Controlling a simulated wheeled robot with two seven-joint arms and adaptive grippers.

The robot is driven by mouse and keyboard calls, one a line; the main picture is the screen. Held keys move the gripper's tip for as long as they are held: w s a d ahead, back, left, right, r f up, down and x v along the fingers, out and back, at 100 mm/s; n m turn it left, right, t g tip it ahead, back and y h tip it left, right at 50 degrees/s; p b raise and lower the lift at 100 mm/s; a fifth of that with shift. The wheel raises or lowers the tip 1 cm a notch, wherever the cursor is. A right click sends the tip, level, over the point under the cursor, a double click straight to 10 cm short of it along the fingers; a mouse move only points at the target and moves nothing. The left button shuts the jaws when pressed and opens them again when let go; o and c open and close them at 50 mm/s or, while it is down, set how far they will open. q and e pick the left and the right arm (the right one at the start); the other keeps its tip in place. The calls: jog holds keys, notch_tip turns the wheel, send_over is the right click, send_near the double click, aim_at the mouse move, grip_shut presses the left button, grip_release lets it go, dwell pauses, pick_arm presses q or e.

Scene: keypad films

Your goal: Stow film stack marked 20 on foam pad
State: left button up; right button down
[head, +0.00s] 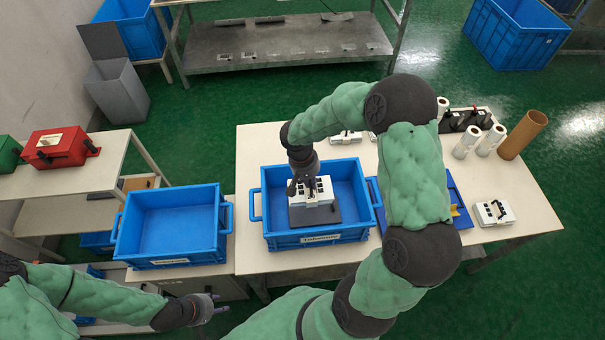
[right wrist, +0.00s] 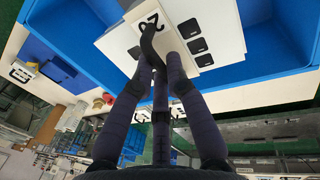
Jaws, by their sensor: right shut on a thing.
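The white film stack marked 20 (head: 318,190) is inside the blue bin with a label on its front (head: 322,239). It sits over the dark grey foam pad (head: 327,214); whether it touches the pad is unclear. My right gripper (head: 302,187) comes down from above and is shut on the stack. In the right wrist view the stack (right wrist: 205,22) shows its "20" and black square marks, with my right fingers (right wrist: 150,55) together at its dark grip. My left gripper (head: 217,306) is empty at the lower left, away from the bin, its fingertips apart.
An empty blue bin (head: 170,225) stands left of the labelled bin. Another film stack (head: 494,212) lies at the table's right, near white rolls (head: 467,142) and a brown tube (head: 523,135). A blue tray (head: 457,200) is partly hidden behind my right arm. A red box (head: 58,147) stands at left.

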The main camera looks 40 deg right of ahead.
jog(key=shift+w+f, duration=0.2)
jog(key=shift+w, duration=0.1)
jog(key=shift+s, duration=0.1)
jog(key=shift+r, duration=0.1)
jog(key=shift+s+f+b, duration=0.1)
jog(key=shift+f+b, duration=0.55)
jog(key=shift+b, duration=0.15)
notch_tip(320, 180, down, 11)
jog(key=b, duration=1)
jog(key=shift+b, duration=0.35)
jog(key=shift+f+b, duration=0.4)
